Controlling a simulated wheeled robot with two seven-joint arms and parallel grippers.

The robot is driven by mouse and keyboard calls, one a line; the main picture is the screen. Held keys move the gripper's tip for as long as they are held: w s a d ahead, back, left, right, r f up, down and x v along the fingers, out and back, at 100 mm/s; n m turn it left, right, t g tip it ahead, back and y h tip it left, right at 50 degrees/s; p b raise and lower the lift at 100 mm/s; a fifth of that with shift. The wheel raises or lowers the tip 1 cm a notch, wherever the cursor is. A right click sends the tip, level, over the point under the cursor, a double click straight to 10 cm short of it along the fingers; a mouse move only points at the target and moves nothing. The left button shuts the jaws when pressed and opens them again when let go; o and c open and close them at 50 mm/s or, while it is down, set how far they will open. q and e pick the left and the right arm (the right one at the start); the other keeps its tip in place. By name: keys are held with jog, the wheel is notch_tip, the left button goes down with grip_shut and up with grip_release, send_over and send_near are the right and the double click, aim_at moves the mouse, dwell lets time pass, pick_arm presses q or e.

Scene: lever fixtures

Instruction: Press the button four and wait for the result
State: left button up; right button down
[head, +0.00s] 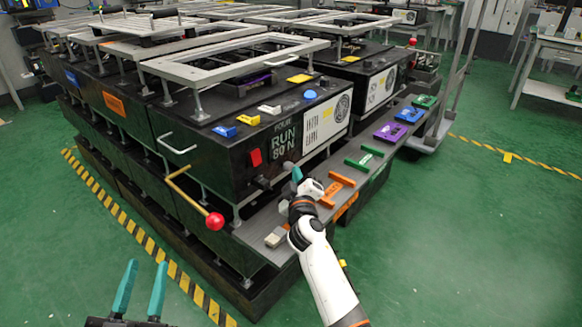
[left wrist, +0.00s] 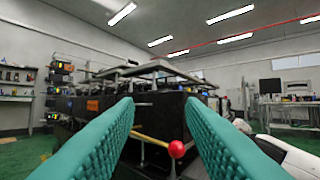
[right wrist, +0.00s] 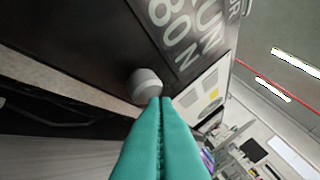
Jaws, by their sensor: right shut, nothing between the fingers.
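No button with a readable number four shows. A black machine box (head: 190,150) marked "RUN 80 N" has blue (head: 224,131), yellow (head: 248,120) and white (head: 270,109) pieces and a round blue button (head: 310,95) on top. A red switch (head: 256,158) is on its front. My right gripper (head: 296,173) is shut and empty, close to the front panel. In the right wrist view its fingertips (right wrist: 160,100) are beside a grey round knob (right wrist: 145,82); contact is unclear. My left gripper (head: 142,270) is open and empty, low at the left; it also shows in the left wrist view (left wrist: 165,100).
A gold lever with a red ball (head: 215,221) sticks out at the box's front left. A grey ledge below the panel carries orange (head: 336,188), green (head: 364,159) and purple (head: 390,132) pieces. The green floor (head: 480,230) at the right is clear.

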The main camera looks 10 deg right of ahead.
pick_arm(q)
jog(key=shift+w+a+f+g, duration=0.1)
jog(key=shift+w+f+g, duration=0.1)
jog(key=shift+f+g, duration=0.6)
pick_arm(e)
jog(key=shift+s+d, duration=0.35)
jog(key=shift+s, duration=0.05)
